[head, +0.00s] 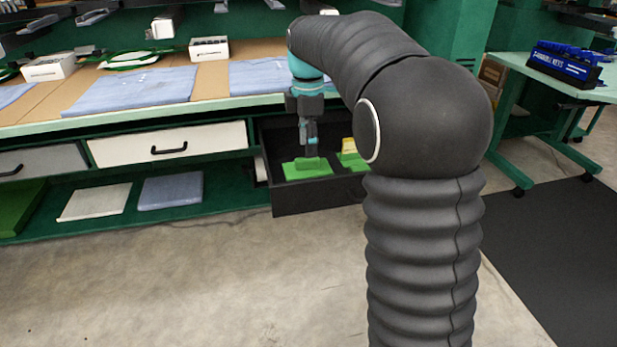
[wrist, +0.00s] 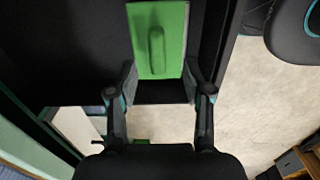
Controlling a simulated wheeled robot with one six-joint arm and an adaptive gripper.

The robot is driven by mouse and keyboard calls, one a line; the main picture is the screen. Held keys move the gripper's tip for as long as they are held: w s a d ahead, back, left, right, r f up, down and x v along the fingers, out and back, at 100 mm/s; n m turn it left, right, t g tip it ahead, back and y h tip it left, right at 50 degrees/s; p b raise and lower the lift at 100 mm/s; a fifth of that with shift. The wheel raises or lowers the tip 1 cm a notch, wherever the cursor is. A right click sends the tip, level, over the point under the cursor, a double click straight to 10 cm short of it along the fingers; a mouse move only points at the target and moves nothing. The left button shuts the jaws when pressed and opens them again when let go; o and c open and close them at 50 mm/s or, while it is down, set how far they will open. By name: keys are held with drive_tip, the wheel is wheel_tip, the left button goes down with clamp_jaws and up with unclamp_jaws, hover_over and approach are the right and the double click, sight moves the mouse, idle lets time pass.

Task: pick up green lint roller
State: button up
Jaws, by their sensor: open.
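A green flat block with a raised rounded grip (wrist: 157,50) lies in the open dark drawer, in the upper middle of the wrist view. It also shows in the head view (head: 307,168), below my gripper. It is the green thing nearest my gripper; I cannot tell from its shape that it is a lint roller. My gripper (head: 309,150) points down into the drawer. In the wrist view my gripper (wrist: 159,82) is open and empty, its fingers to either side of the block's near end. I cannot tell whether they touch it.
A second green item (head: 353,162) with a yellow top lies in the drawer, partly behind my arm. The drawer's front wall (head: 310,196) stands close to my gripper. The bench edge (head: 130,118) is above. The floor in front is clear.

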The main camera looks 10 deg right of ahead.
sight(308, 173)
drive_tip(key=f, duration=0.5)
drive_tip(key=shift+w, duration=0.2)
clamp_jaws()
